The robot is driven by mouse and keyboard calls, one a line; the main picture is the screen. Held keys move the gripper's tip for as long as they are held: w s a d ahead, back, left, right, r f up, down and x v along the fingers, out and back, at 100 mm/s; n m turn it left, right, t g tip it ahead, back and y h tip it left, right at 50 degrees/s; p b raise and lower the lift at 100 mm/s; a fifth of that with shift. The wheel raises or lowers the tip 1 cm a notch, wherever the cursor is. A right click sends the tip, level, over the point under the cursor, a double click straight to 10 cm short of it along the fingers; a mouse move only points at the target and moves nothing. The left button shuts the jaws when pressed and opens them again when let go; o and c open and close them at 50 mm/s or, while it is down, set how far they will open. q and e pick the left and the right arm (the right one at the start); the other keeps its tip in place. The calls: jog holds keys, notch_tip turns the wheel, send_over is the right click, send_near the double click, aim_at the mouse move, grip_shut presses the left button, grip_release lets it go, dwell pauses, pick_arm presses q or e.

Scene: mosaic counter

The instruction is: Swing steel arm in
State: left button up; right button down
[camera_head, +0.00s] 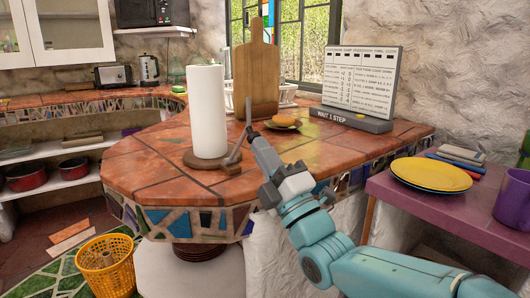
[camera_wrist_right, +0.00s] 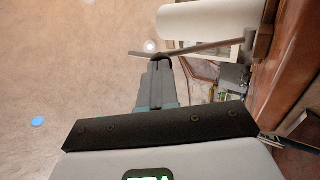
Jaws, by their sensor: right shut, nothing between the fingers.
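A white paper roll (camera_head: 206,112) stands upright on a round wooden base (camera_head: 197,161) on the tiled counter. The thin grey steel arm (camera_head: 239,146) rises from the right side of this base and leans outward, apart from the roll at its top. In the right wrist view the steel arm (camera_wrist_right: 205,48) crosses just beyond my fingertips, with the roll (camera_wrist_right: 205,21) behind it. My right gripper (camera_head: 249,134) is shut and empty beside the steel arm; whether it touches it I cannot tell. My left gripper is not in view.
A wooden board (camera_head: 256,80), a bun on a plate (camera_head: 284,122) and a sign stand (camera_head: 357,90) are behind. A purple table (camera_head: 400,203) with yellow plates (camera_head: 430,174) and a purple mug (camera_head: 513,201) is at right. The counter's front left is clear.

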aim_at(249, 107)
jog(key=r+g+p, duration=0.1)
jog(key=p, duration=0.1)
jog(key=w+a+r+g+h+p, duration=0.1)
jog(key=r+p, duration=0.1)
jog(key=p, duration=0.1)
jog(key=w+r+g+h+p, duration=0.1)
jog(key=r+p, duration=0.1)
jog(key=shift+a+r+p, duration=0.25)
jog(key=shift+a+p, duration=0.1)
jog(key=shift+p, duration=0.05)
jog(key=w+g+h+p, duration=0.1)
jog(key=p, duration=0.2)
jog(key=w+a+r+g+p, duration=0.1)
jog(key=p, duration=0.3)
jog(key=w+a+r+g+h+p, duration=0.1)
jog(key=p, duration=0.3)
jog(key=shift+w+a+h, duration=0.15)
jog(key=shift+w+h, duration=0.05)
jog(key=shift+h, duration=0.1)
jog(key=shift+w+a+g+p, duration=0.1)
jog(key=shift+g+p, duration=0.2)
jog(key=shift+p, duration=0.25)
jog(key=shift+f, duration=0.1)
